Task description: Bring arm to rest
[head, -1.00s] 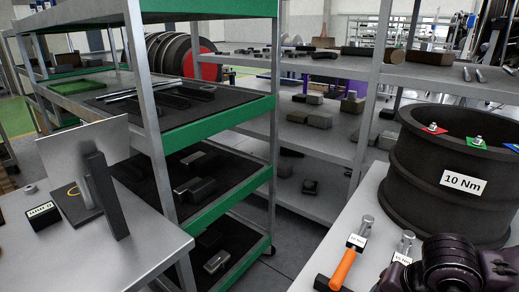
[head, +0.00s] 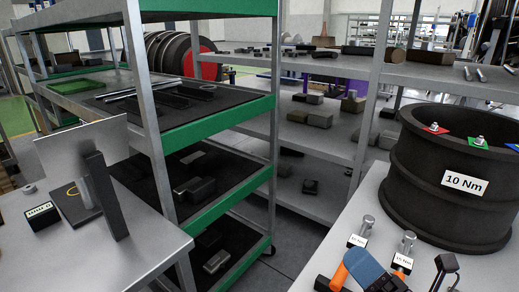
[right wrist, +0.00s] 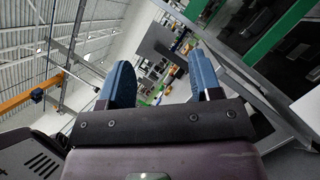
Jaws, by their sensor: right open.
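My right gripper (head: 368,268) is at the bottom edge of the head view, above the right table; a blue finger and dark parts show. In the right wrist view both blue fingers of this gripper (right wrist: 161,76) are apart with nothing between them. In the head view it covers part of an orange-handled tool (head: 340,276) lying on the table. My left gripper is not in view.
A dark drum labelled 10 Nm (head: 465,183) stands on the right table (head: 366,195), with labelled metal sockets (head: 367,227) in front. A green-edged shelf rack (head: 222,121) stands in the middle. The left table (head: 150,256) holds a dark upright block (head: 104,195).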

